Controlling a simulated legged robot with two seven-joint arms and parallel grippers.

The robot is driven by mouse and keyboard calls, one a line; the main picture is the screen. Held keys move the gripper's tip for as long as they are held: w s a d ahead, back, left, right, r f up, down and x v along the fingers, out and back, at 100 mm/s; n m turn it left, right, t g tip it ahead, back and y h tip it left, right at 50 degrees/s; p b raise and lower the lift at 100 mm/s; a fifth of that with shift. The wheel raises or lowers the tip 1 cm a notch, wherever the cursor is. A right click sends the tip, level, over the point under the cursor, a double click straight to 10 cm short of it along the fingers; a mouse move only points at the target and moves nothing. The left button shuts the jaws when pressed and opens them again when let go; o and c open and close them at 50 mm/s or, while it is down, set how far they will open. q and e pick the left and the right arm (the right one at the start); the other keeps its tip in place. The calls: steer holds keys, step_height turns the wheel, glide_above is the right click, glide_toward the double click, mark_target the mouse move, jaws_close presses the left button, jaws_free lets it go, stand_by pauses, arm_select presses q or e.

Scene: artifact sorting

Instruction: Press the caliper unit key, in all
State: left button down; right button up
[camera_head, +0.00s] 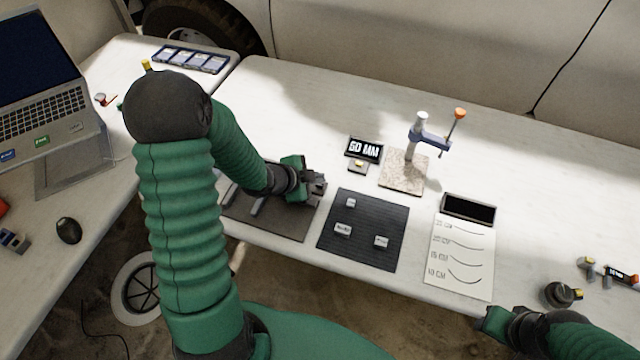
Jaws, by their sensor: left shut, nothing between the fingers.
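A small black display (364,150) with white characters ending in "MM" stands near the middle of the table. A small block with a yellowish key (358,165) sits just in front of it; I cannot tell for sure that this is the caliper unit key. My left gripper (317,182) is shut and empty, over the back right corner of a dark grey mat (290,222), to the left of the key and apart from it. Grey bar-like parts lie on that mat, partly hidden by my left arm. My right gripper (492,322) is at the table's front edge; its fingers are unclear.
A black ribbed mat (365,252) holds three small labelled blocks. A stand with a blue arm and orange knob (428,138) rises from a stone-like base right of the display. A chart sheet (460,255) lies farther right. A laptop (40,100) stands at left.

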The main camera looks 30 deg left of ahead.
arm_select(q)
steer(key=shift+f, duration=0.1)
steer(key=shift+f, duration=0.25)
steer(key=shift+b, duration=0.3)
